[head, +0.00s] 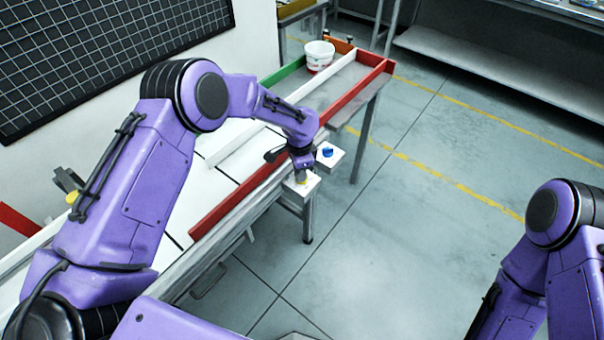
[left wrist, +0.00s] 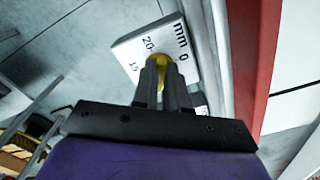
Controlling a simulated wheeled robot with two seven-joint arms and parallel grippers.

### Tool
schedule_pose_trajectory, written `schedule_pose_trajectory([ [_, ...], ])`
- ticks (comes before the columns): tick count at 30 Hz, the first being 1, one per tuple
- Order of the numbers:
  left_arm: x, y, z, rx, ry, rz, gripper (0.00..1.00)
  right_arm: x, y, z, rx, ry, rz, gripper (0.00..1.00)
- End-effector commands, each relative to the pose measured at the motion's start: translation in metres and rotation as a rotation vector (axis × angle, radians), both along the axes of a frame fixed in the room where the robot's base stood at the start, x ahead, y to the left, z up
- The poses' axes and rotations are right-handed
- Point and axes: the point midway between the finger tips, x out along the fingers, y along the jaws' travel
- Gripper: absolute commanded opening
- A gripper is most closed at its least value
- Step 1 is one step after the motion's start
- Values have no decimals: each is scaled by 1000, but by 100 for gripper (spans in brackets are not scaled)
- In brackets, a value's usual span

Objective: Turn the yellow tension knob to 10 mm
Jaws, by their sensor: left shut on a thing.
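The yellow tension knob (head: 301,183) sits on a white dial plate (head: 291,190) on a box at the table's front edge. My left gripper (head: 302,171) reaches down over it from above. In the left wrist view my left gripper (left wrist: 166,80) is shut on the yellow knob (left wrist: 160,58), whose top shows between and beyond the fingers. The dial plate (left wrist: 130,52) there carries "mm", 0, 20 and 15; the rest of the scale is hidden behind the fingers. I cannot read where the knob points. My right gripper is out of view.
A blue knob (head: 327,152) on a second white box stands just beyond the yellow one. A red rail (head: 235,203) runs along the table edge beside them. A white bucket (head: 319,55) stands at the far end. The floor to the right is clear.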

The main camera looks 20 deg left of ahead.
Motion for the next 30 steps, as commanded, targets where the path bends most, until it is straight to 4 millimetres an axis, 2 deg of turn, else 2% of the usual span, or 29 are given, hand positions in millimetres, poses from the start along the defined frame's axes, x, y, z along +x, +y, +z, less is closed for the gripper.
schedule_pose_trajectory([
  [12,0,-1,0,-4,2,-225,0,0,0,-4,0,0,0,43],
  [30,0,-2,0,-5,3,-272,0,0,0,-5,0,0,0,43],
])
